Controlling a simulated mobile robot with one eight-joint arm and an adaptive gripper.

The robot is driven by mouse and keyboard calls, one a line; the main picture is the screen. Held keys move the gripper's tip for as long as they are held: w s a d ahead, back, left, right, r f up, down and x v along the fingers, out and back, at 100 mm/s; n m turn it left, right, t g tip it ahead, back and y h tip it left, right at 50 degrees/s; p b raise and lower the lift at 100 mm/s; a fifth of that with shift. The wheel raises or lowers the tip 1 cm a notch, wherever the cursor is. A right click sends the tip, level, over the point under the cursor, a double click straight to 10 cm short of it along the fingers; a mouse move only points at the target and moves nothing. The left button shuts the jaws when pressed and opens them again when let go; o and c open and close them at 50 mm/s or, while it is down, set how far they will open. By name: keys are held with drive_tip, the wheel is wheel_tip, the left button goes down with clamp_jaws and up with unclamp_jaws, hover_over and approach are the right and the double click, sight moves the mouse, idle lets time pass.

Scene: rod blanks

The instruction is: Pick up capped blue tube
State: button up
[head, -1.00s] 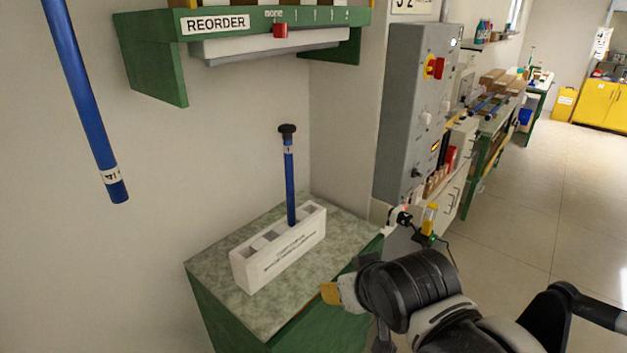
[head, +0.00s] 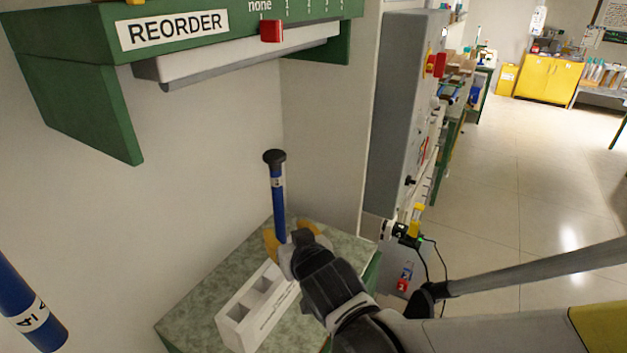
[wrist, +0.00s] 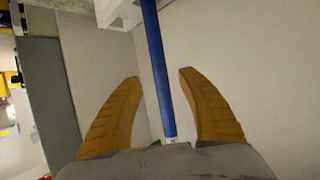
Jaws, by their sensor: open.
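The capped blue tube (head: 278,205) stands upright in the white block (head: 237,333), with a black cap on top and a white label band below it. My gripper (head: 283,243) is at the tube's lower part, above the block, and its yellow fingers lie on either side of the tube. In the wrist view the blue tube (wrist: 158,70) runs between the two open fingers (wrist: 160,105), with a gap on both sides. My gripper hides the tube's lower end and part of the block in the head view.
The block sits on a green bench with a speckled top (head: 190,325). A green shelf marked REORDER (head: 175,30) overhangs at upper left. Another blue tube (head: 28,305) shows at lower left. A grey cabinet (head: 398,110) stands to the right; open floor lies beyond.

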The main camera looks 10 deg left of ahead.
sight(281, 225)
drive_tip(key=b+x, duration=0.2)
drive_tip(key=x, duration=0.3)
drive_tip(key=shift+w+a, duration=0.15)
drive_tip(key=shift+w, duration=0.2)
drive_tip(key=shift+s+r, duration=0.1)
drive_tip(key=shift+r, duration=0.05)
clamp_jaws()
